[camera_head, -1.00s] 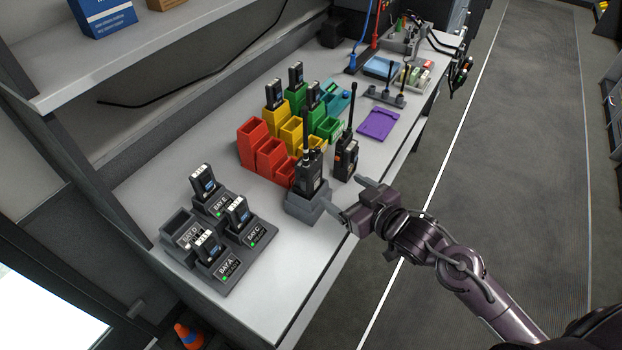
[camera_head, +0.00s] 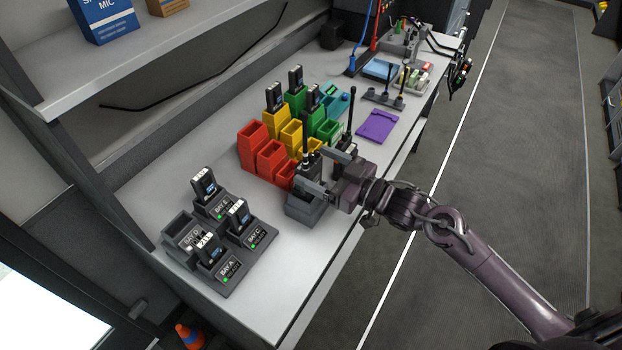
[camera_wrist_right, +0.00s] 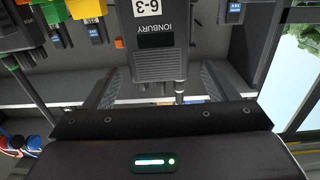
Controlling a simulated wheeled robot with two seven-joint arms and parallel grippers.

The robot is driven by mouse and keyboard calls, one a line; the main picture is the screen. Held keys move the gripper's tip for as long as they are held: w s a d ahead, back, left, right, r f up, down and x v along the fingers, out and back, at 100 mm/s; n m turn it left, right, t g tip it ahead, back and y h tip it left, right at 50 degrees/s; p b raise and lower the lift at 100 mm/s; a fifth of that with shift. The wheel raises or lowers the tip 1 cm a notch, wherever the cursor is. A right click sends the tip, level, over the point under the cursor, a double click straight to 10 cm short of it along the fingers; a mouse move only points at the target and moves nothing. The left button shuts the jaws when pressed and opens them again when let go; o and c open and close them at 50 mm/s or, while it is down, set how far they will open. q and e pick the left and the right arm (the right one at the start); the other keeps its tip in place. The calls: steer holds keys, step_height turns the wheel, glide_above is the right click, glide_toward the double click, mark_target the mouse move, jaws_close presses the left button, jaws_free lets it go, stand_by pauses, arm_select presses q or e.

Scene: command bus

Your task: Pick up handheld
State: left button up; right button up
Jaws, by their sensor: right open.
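A black handheld radio (camera_head: 307,172) stands upright in a grey holder (camera_head: 303,207) near the front edge of the counter. My right gripper (camera_head: 322,172) is open, with its fingers on either side of the radio's body. In the right wrist view, the handheld (camera_wrist_right: 160,45), marked "IONBURY" and "6-3", sits between the two open fingers (camera_wrist_right: 160,85). Whether the fingers touch it cannot be told. A second black handheld (camera_head: 346,148) stands just behind my gripper and is partly hidden by it. My left gripper is not in view.
Red, yellow and green bins (camera_head: 271,160) stand close behind the holder. A charger (camera_head: 228,268) with several bays holding batteries sits at the left front. A purple tray (camera_head: 377,126) lies farther back. The floor (camera_head: 490,180) on the right is clear.

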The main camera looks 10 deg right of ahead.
steer(key=x, duration=0.2)
steer(key=shift+w+a, duration=0.15)
steer(key=shift+w, duration=0.05)
steer(key=shift+s, duration=0.1)
steer(key=c, duration=1.4)
steer(key=shift+c, duration=0.6)
steer(key=shift+r, duration=0.1)
